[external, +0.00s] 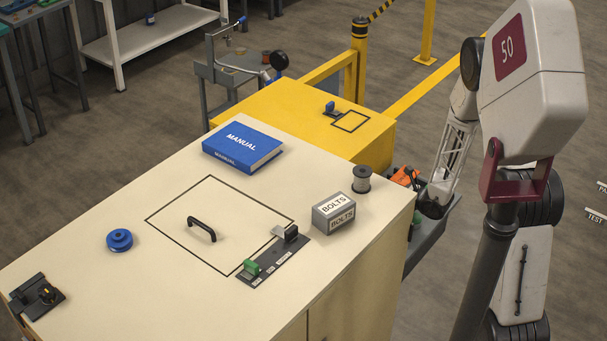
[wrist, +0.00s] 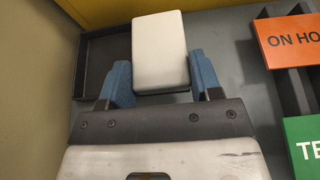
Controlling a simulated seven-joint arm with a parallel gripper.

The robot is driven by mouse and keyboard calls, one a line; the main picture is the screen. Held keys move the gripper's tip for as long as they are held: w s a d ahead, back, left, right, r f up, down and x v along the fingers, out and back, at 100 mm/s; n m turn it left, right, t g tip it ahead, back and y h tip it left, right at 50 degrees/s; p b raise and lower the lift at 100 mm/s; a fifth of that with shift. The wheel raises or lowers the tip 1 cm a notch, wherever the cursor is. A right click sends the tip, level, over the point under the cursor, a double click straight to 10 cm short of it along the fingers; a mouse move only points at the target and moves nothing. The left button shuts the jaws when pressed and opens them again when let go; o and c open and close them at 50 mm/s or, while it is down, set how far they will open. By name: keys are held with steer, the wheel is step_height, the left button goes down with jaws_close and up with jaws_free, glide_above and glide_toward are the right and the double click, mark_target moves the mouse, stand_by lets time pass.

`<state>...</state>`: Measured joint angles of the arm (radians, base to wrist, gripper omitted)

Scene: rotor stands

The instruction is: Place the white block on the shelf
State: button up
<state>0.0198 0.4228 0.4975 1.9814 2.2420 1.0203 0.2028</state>
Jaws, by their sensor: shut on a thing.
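In the wrist view my gripper (wrist: 160,80) is shut on the white block (wrist: 158,48), with one blue finger on each side of it. The block is over a grey surface (wrist: 225,60) with a black open tray (wrist: 98,62) behind and to the left of it. I cannot tell whether the block touches the surface or the tray. In the external view the arm reaches down to a grey shelf (external: 432,238) on the right side of the cream cabinet. The block and fingertips are hidden there.
Orange (wrist: 290,40) and green (wrist: 304,140) lettered signs stand to the right in the wrist view. A cream wall is close on the left.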

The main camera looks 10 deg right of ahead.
steer(key=w, duration=0.4)
steer(key=w+a, duration=0.1)
steer(key=w, duration=0.2)
steer(key=shift+f, duration=0.3)
steer(key=shift+s+f, duration=0.1)
steer(key=shift+f, duration=0.05)
steer(key=shift+f, duration=1.6)
steer(key=shift+f, duration=0.1)
steer(key=o, duration=1)
steer(key=shift+c, duration=0.2)
steer(key=shift+v, duration=6.1)
